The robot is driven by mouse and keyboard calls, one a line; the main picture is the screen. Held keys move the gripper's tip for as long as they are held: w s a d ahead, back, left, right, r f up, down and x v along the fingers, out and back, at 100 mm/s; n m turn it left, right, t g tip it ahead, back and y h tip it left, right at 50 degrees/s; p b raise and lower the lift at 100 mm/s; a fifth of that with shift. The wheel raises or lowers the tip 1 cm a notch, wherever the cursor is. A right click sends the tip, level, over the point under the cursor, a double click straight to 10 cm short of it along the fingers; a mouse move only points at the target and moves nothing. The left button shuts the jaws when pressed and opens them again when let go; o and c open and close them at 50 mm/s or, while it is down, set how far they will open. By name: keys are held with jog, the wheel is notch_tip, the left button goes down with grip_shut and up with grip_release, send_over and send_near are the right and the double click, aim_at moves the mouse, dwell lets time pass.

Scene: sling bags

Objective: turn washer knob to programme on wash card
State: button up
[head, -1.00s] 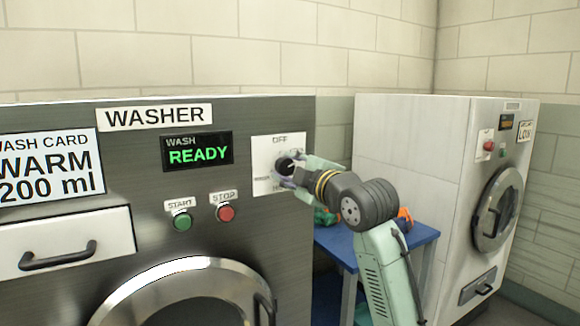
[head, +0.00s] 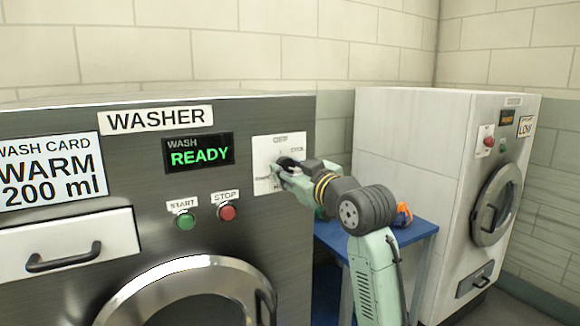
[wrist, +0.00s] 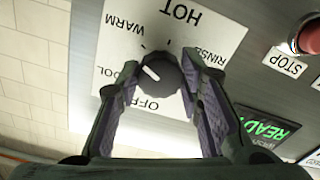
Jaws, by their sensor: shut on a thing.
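The washer knob (wrist: 160,84) is dark and round, on a white dial plate (wrist: 103,62). The plate reads HOT, WARM, COOL, OFF and RINSE. The knob's white mark lies on its left side in the wrist view, pointing roughly between COOL and WARM, nearer COOL. My gripper (wrist: 152,78) is shut on the knob, one finger on each side. In the head view my gripper (head: 284,168) hides most of the knob and part of the dial. The wash card (head: 50,170) reads WARM 200 ml. The washer display (head: 199,152) shows READY in green.
A green start button (head: 185,221) and a red stop button (head: 227,212) sit left of the dial. A blue table (head: 412,236) with an orange item (head: 403,215) stands behind my arm. A white machine (head: 410,150) stands at the right.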

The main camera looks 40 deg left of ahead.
jog(key=shift+m, duration=0.5)
jog(key=o, duration=1.2)
jog(key=shift+c, duration=0.2)
jog(key=v, duration=1.2)
